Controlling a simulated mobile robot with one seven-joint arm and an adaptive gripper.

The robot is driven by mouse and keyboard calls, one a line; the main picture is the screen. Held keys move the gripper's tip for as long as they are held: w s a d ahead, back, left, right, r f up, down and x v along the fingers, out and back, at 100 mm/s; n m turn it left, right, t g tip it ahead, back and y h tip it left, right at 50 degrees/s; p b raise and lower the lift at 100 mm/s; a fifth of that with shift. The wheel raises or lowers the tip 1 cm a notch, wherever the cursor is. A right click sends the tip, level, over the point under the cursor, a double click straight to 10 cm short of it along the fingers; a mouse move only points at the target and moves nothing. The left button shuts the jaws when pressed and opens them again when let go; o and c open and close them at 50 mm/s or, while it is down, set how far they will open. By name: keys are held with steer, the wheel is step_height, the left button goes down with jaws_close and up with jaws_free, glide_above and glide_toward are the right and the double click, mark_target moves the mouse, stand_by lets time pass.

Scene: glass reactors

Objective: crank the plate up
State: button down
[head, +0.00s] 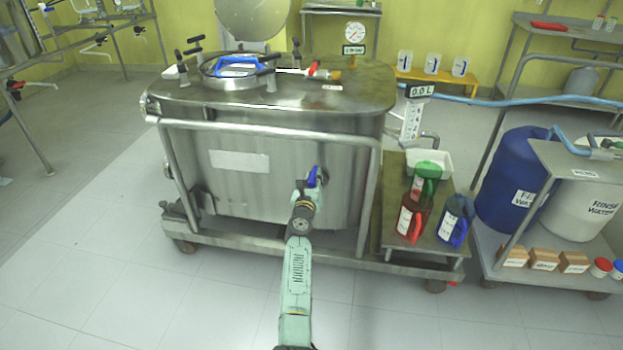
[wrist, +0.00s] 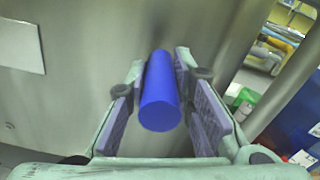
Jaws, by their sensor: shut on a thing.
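A blue cylindrical crank handle (head: 312,178) stands out from the front wall of the steel tank (head: 270,185). My gripper (head: 308,186) is at the handle, low on the tank front and right of the white label. In the wrist view the handle (wrist: 160,98) points at the camera between the two purple-padded fingers of my gripper (wrist: 161,80), which is shut on it. The crank arm behind the handle is mostly hidden. I cannot tell which part is the plate.
A steel rail (head: 270,130) frames the tank front above and beside my arm. A side shelf (head: 395,240) with red and blue jugs stands right of the tank. A blue barrel (head: 512,180) is further right. The floor (head: 120,270) at front left is clear.

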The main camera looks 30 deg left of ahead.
steer(key=shift+w+d+r, duration=0.2)
steer(key=shift+w+d, duration=0.05)
steer(key=shift+d, duration=0.25)
steer(key=c, duration=1.4)
jaws_free()
steer(key=shift+a, duration=0.1)
steer(key=shift+s+a+f, duration=0.1)
steer(key=shift+s, duration=0.15)
steer(key=shift+s+f, duration=0.1)
steer(key=shift+s, duration=0.5)
steer(key=v, duration=1)
steer(key=shift+s+d, duration=0.25)
